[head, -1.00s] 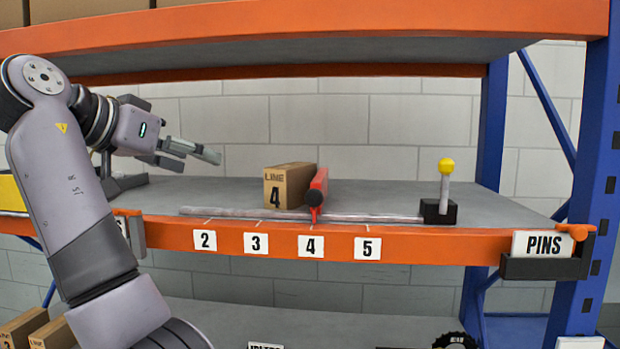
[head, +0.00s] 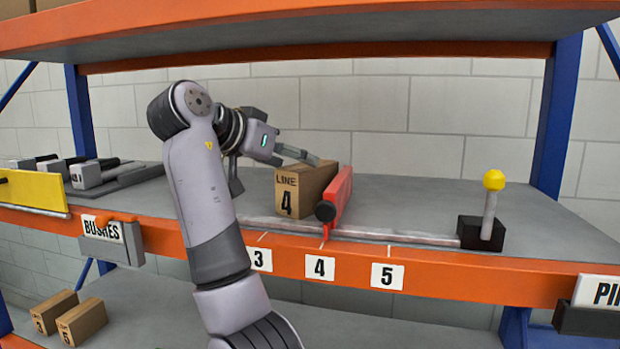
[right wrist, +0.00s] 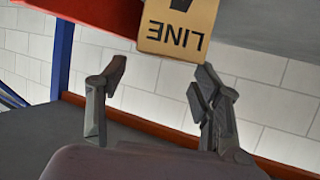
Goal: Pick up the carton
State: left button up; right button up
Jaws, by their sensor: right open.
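The carton (head: 297,198) is a brown box marked LINE 4. It stands upright on the middle shelf, just left of the red paddle (head: 336,197). My right gripper (head: 300,157) is open and empty at the carton's upper left, with a finger showing over its top in the head view; the other finger is mostly hidden. In the right wrist view, the carton (right wrist: 178,28) appears upside down beyond the two spread fingers of my right gripper (right wrist: 160,78), not between them. My left gripper is not in view.
A metal rail (head: 390,236) runs along the shelf front to a yellow-knobbed lever (head: 490,205) on a black base. Grey trays (head: 95,175) and a yellow panel (head: 35,188) are at left. Two cartons (head: 82,322) lie on the lower shelf. The upper shelf (head: 300,45) is overhead.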

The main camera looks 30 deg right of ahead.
aim_at(308, 166)
jog(key=shift+x, duration=0.75)
jog(key=shift+p, duration=0.4)
jog(key=p+x, duration=0.3)
jog(key=x, duration=0.1)
jog(key=shift+w+d+f, duration=0.25)
jog(key=shift+d+f, duration=0.15)
jog(key=shift+a, duration=0.3)
jog(key=shift+c, duration=1.3)
jog(key=shift+d, duration=0.1)
grip_shut()
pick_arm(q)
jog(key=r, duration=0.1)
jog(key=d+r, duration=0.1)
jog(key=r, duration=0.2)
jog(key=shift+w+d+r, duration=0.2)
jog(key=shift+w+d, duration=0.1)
